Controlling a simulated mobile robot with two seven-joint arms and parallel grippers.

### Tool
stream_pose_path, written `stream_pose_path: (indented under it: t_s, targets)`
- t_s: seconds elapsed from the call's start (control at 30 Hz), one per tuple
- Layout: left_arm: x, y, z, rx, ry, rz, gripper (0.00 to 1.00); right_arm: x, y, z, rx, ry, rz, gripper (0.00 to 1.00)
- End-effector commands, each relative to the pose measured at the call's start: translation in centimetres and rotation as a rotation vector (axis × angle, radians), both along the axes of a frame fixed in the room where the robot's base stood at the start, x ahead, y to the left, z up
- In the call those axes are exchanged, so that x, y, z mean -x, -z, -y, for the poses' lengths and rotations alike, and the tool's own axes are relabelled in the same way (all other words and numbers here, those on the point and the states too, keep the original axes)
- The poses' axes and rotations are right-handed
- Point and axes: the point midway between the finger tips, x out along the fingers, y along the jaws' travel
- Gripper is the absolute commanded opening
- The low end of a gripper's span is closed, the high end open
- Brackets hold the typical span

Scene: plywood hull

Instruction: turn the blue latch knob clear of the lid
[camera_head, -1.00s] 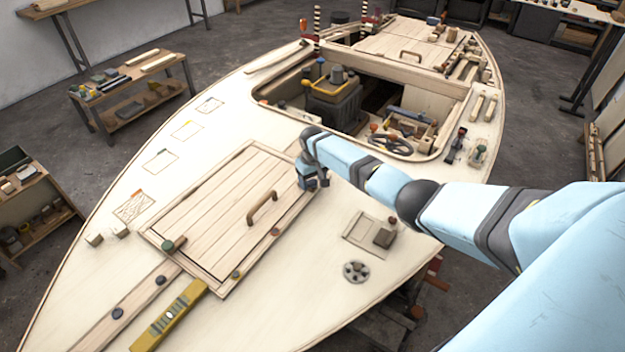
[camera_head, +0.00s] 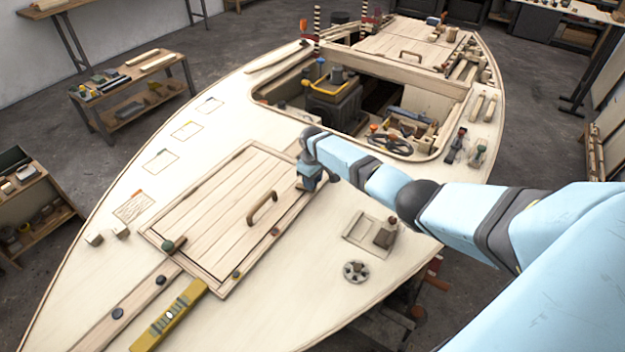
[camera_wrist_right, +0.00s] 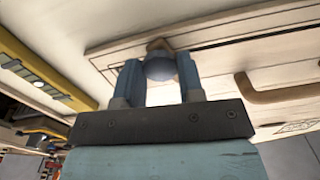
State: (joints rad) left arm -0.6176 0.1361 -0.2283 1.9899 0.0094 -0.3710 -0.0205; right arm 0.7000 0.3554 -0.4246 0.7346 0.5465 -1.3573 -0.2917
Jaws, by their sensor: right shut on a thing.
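The plank lid (camera_head: 225,205) lies shut on the pale deck, with a curved wooden handle (camera_head: 262,208) on it. My right gripper (camera_head: 310,183) is at the lid's far right corner in the head view and hides the knob there. In the right wrist view, the blue latch knob (camera_wrist_right: 160,67) sits between the two blue fingers of my right gripper (camera_wrist_right: 160,80), which is shut on it. A small brown wooden piece (camera_wrist_right: 157,45) shows behind the knob at the lid's edge; how far it overlaps the lid is unclear. My left gripper is not in view.
A green knob on a wooden bar (camera_head: 169,245) sits at the lid's near left edge. A yellow level (camera_head: 170,315) lies in front of the lid. A grey wheel (camera_head: 356,271) and small blocks lie to the right. The cockpit opening (camera_head: 375,105) is behind.

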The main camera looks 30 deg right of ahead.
Motion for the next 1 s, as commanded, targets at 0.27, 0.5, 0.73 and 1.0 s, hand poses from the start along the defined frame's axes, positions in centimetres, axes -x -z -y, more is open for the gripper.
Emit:
stream_pose_path:
  t_s: [0.27,0.5,0.73,1.0]
  targets:
    - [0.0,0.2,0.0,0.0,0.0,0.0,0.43,0.0,0.0,0.0,0.0,-0.264,0.001,0.12]
    - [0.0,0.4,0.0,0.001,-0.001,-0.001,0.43,-0.1,0.0,0.0,0.0,-0.493,0.001,0.12]
    - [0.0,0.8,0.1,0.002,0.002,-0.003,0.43,-0.1,0.1,0.1,0.0,-0.71,0.001,0.12]
    - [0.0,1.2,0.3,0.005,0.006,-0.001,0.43,-0.1,0.1,0.1,0.001,-0.966,0.001,0.12]
